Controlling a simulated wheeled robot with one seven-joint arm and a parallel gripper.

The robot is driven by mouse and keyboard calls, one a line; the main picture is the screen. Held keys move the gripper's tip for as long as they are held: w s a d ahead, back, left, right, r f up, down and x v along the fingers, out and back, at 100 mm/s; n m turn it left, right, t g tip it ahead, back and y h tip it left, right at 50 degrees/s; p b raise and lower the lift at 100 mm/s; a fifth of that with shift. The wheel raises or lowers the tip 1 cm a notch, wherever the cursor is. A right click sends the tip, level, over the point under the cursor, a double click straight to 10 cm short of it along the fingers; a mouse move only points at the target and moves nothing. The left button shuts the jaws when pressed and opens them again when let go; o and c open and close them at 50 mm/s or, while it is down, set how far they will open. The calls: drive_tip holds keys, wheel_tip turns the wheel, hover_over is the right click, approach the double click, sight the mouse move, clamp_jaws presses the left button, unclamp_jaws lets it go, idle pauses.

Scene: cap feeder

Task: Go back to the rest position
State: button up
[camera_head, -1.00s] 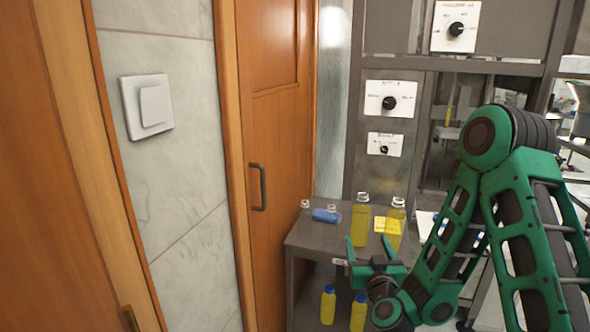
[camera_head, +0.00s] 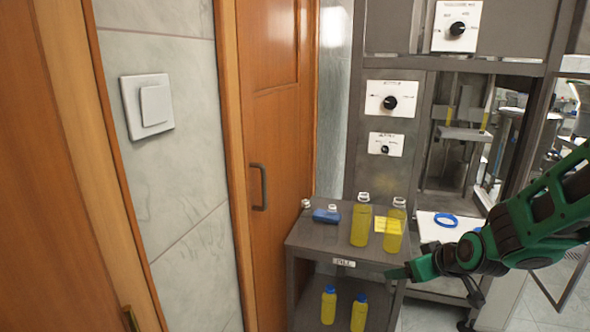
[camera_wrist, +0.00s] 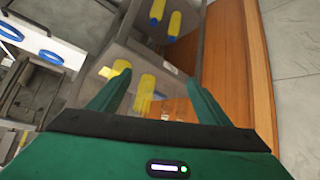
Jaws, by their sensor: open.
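My green gripper (camera_head: 432,280) is at the right of the head view, in front of the right end of the grey table. Its jaws are apart and empty; both fingers show in the wrist view (camera_wrist: 150,95). My arm reaches in from the right edge. The wrist view also shows yellow bottles (camera_wrist: 144,92) beyond and between the fingers. I see nothing held.
The grey table (camera_head: 318,238) also bears a blue object (camera_head: 326,216) and a yellow note (camera_head: 388,225). Blue-capped bottles (camera_head: 328,305) stand on its lower shelf. A blue ring (camera_head: 445,220) lies on a white surface to the right. A wooden door (camera_head: 270,110) stands to the left.

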drive_tip(key=s+d+r+m+g+h, duration=0.2)
drive_tip(key=s+d+m+g, duration=0.25)
drive_tip(key=s+d, duration=0.75)
drive_tip(key=s+r+m+g, duration=0.2)
drive_tip(key=s, duration=0.7)
drive_tip(key=s+r+m+g, duration=0.2)
drive_tip(key=s+m, duration=0.1)
drive_tip(key=s, duration=0.6)
drive_tip(key=shift+s+m+y, duration=0.3)
drive_tip(key=shift+s+m, duration=0.05)
drive_tip(key=shift+s, duration=0.05)
